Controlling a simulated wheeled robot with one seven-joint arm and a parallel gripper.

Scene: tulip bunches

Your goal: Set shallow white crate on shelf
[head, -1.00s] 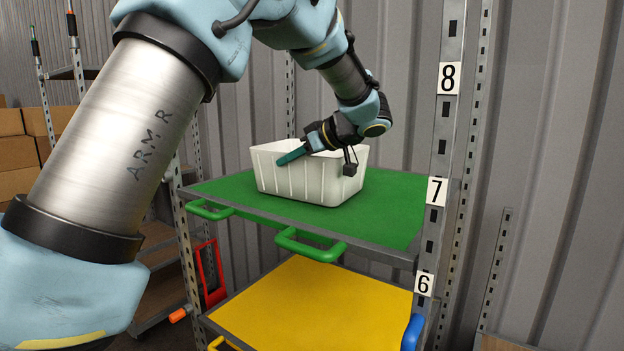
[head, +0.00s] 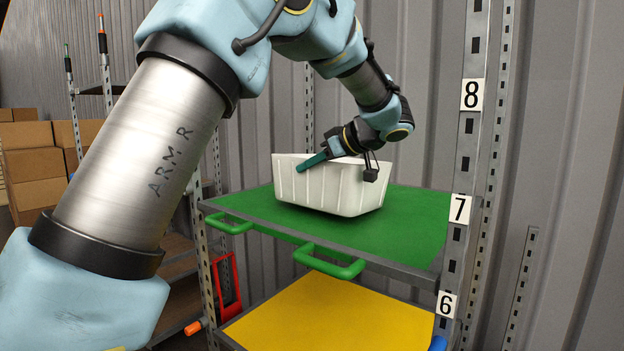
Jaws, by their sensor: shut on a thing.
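The white crate (head: 335,190) is over the green shelf (head: 405,228) in the head view. Its ribbed near side faces me, and its inside is hidden. Its base looks on or just above the green surface; I cannot tell which. My gripper (head: 312,162) is shut on the crate's near wall by the top rim, with one teal finger showing on the outside. The other finger is hidden behind the wall.
Green handles (head: 328,262) stick out from the shelf's front edge. A yellow shelf (head: 330,318) lies below. A perforated post (head: 465,160) with number labels stands at the right. Stacked cardboard boxes (head: 35,165) stand at the far left.

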